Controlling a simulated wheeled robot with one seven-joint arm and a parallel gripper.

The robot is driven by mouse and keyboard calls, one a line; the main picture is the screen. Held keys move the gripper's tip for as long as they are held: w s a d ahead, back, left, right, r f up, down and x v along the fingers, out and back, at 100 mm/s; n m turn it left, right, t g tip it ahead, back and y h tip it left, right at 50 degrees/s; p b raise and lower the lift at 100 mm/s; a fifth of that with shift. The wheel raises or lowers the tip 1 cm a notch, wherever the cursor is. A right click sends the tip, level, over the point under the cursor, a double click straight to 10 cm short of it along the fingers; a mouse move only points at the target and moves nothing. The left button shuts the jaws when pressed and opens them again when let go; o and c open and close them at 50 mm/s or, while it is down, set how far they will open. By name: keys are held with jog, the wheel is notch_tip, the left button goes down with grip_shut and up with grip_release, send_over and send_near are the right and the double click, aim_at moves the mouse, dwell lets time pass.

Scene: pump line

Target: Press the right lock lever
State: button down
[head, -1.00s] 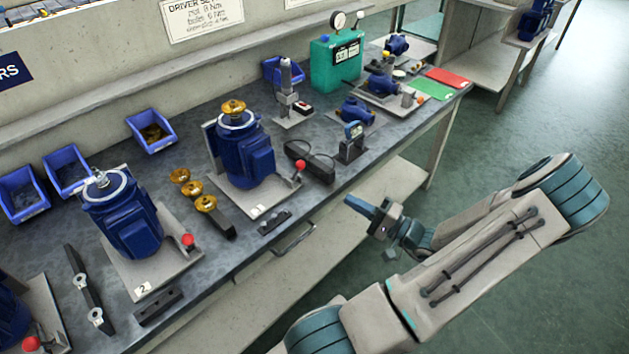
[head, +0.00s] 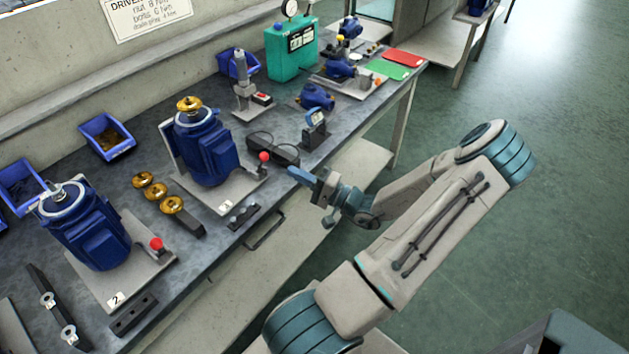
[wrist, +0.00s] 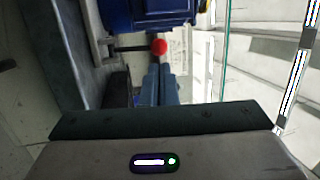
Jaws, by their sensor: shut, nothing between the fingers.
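The right lock lever (head: 264,157) has a red ball knob on a dark rod. It stands at the right front corner of the pale base plate under the right blue pump (head: 207,150). In the wrist view the red knob (wrist: 159,47) is just beyond my fingertips, with its dark rod running left. My gripper (head: 293,173) is shut and empty, pointing left at the bench's front edge. It is right of the knob in the head view, with a small gap. In the wrist view the closed fingers (wrist: 160,72) line up below the knob.
A second pump (head: 85,228) with its own red-knobbed lever (head: 156,244) stands to the left.

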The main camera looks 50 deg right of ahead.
aim_at(262, 162)
jog(key=x, duration=0.5)
jog(key=shift+w+a, duration=0.1)
jog(key=shift+w, duration=0.25)
jog(key=shift+r+p, duration=0.15)
jog(key=shift+p, duration=0.2)
